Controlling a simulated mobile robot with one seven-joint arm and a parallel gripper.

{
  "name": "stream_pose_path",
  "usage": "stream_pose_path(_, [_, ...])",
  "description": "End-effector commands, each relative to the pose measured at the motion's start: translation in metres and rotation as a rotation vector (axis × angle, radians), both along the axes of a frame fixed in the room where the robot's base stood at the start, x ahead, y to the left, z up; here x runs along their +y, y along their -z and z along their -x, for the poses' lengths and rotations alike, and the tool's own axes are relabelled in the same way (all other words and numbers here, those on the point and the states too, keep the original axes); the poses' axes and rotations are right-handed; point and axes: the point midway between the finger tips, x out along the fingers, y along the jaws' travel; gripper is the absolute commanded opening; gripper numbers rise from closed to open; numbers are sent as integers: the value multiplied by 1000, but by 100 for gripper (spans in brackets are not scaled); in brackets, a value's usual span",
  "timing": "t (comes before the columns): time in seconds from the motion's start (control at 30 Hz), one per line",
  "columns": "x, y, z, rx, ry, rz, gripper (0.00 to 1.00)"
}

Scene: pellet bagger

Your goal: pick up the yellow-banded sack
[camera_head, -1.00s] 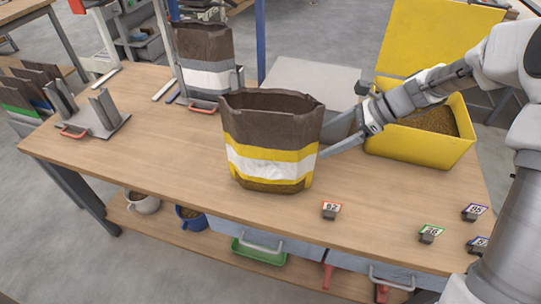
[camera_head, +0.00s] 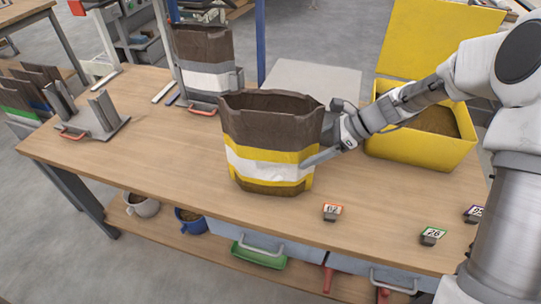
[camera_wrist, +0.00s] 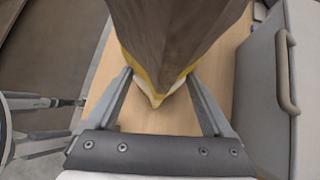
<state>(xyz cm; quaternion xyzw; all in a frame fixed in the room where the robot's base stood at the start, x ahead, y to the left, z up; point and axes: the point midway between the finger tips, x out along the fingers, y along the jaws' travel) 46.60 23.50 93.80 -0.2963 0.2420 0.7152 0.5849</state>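The yellow-banded sack (camera_head: 270,140) stands upright and open-topped on the workbench, brown with a white band between yellow stripes. My gripper (camera_head: 310,160) is at its right side, with one finger across the front of the band. In the wrist view the sack's edge (camera_wrist: 165,55) lies between the two spread fingers of my gripper (camera_wrist: 160,85). The fingers are open around the sack's side, and I see a gap between each fingertip and the narrow lower part. The far finger is hidden behind the sack in the head view.
A grey-banded sack (camera_head: 205,68) stands behind at left. A yellow bin (camera_head: 415,152) with pellets is at right. Number tags (camera_head: 332,212) lie near the front edge. A metal holder (camera_head: 103,115) with a red handle is at left.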

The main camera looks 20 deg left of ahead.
Motion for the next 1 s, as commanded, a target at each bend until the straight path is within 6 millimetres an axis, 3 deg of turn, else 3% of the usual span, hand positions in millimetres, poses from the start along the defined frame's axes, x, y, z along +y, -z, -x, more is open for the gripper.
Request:
stream_pose_path(0.03, [0, 0, 0, 0, 0, 0, 64])
stream_pose_path(0.4, [0, 0, 0, 1, -1, 0, 0])
stream_pose_path(1.0, [0, 0, 1, 2, -2, 0, 0])
